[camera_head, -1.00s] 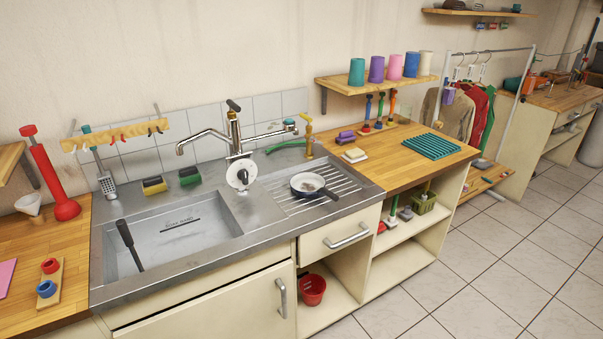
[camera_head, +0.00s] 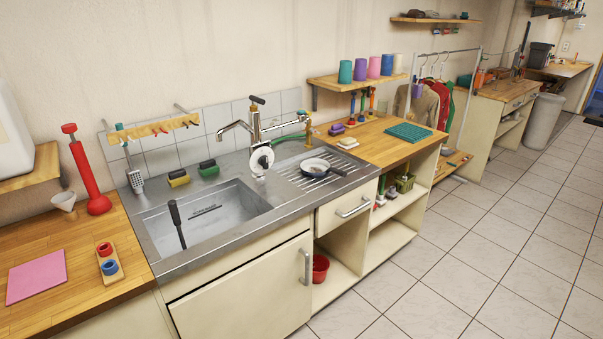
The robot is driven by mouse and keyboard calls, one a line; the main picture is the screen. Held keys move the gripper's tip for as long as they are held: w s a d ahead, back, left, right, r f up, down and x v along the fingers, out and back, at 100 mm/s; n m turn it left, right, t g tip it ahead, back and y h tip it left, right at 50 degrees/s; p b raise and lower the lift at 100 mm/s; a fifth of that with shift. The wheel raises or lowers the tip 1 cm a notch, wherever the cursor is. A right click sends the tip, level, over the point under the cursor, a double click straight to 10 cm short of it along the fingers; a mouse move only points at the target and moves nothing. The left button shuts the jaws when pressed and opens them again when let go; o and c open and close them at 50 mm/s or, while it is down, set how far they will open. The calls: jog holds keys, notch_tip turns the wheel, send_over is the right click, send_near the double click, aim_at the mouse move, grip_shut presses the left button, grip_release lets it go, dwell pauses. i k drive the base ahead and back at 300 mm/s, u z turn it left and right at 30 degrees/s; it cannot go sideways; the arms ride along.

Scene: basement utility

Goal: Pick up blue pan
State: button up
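A small pan (camera_head: 316,165) with a pale inside and a dark blue rim sits on the ribbed drainboard of the steel sink unit, right of the basin. Its dark handle points to the right and toward the front edge. Something small and brownish shows inside the pan, too small to make out. My gripper is not in view.
The tap (camera_head: 256,130) with a white round disc stands left of the pan. A dark-handled tool (camera_head: 176,222) leans in the basin (camera_head: 222,212). A teal ribbed mat (camera_head: 408,132) lies on the wooden counter at right. Tiled floor (camera_head: 470,250) in front is clear.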

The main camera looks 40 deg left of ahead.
aim_at(312, 168)
jog(key=u, duration=1.55)
